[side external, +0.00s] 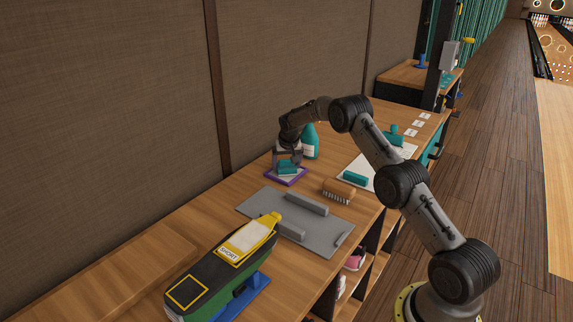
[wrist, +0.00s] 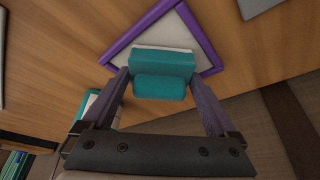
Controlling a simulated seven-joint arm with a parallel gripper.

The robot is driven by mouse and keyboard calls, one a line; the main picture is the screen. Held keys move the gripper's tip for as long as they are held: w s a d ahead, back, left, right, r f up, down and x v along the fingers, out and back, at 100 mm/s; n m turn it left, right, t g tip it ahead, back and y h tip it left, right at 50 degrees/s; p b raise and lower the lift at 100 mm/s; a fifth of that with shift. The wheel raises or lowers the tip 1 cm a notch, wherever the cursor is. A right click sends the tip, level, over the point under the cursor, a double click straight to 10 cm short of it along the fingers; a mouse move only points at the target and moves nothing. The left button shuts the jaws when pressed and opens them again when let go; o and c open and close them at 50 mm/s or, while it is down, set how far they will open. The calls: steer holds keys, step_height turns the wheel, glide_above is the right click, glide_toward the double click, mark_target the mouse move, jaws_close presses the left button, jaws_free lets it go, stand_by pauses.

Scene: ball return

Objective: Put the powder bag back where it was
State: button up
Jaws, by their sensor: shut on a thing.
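The powder bag (side external: 287,169), which I take to be the teal block with a pale band, is between the fingers of my gripper (side external: 288,161). In the wrist view the bag (wrist: 160,85) fills the gap between both fingers, and my gripper (wrist: 161,76) is shut on it. A purple-framed square tray (side external: 273,177) with a pale inside lies on the table under the bag. In the wrist view the tray (wrist: 150,17) shows behind the bag, its frame set at an angle. I cannot tell whether the bag touches the tray.
A teal bottle (side external: 311,142) stands close behind my gripper. A brush (side external: 338,191) and a grey plate with bars (side external: 262,212) lie in front. A teal roll (side external: 355,178) lies on a white sheet (side external: 376,164) to the right.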

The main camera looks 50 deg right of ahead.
steer(key=shift+f, duration=0.1)
steer(key=o, duration=0.8)
steer(key=shift+o, duration=0.2)
steer(key=v, duration=1.2)
steer(key=s+a+r+n+t+y, duration=0.1)
steer(key=s+a+r+n, duration=0.3)
steer(key=s+a+r, duration=1.25)
steer(key=s+a+f+n, duration=0.1)
steer(key=s+a, duration=0.3)
steer(key=s, duration=0.4)
steer(key=s+a+f+n+t+y, duration=0.1)
steer(key=s+a, duration=0.3)
steer(key=s, duration=0.4)
steer(key=s+a+f+n+y, duration=0.1)
steer(key=s+a+n, duration=0.2)
steer(key=s, duration=0.5)
steer(key=shift+s+a, duration=0.2)
steer(key=shift+a, duration=0.25)
